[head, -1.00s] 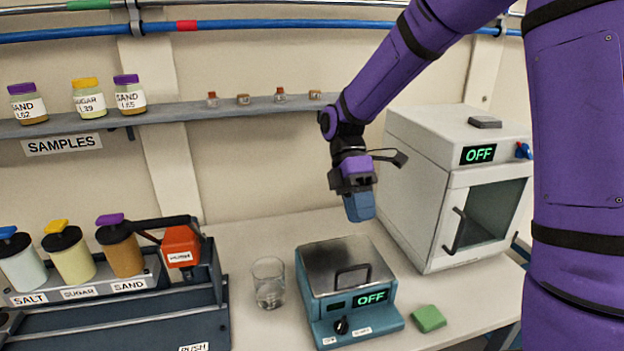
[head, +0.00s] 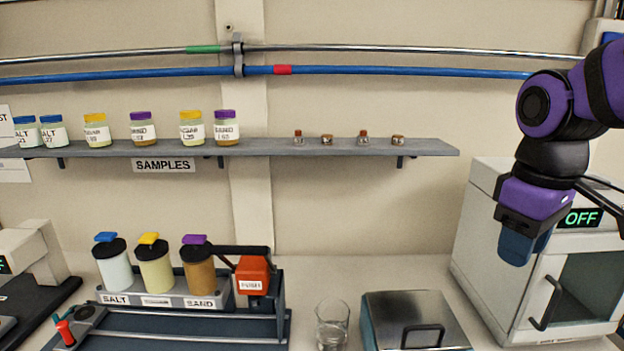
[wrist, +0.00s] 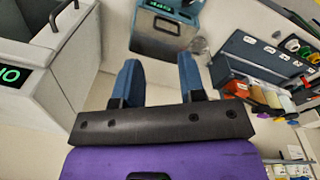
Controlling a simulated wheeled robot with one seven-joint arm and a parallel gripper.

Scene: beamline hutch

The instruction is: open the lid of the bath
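The bath (head: 368,338) is a teal box with a flat steel lid (head: 405,306) and a dark loop handle (head: 422,336). It is at the bottom edge of the head view, its front cut off. The lid lies shut. The bath also shows at the top of the wrist view (wrist: 150,46), with its green display partly cut off. My gripper (head: 520,247) hangs above and to the right of the bath, in front of the oven. In the wrist view its two blue fingers (wrist: 160,60) are apart with nothing between them. It does not touch the lid or handle.
A white oven (head: 485,235) reading OFF stands right of the bath. A glass beaker (head: 332,326) stands just left of it. A dispenser rack (head: 175,300) with salt and sand canisters is further left. A shelf (head: 270,147) with jars runs above.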

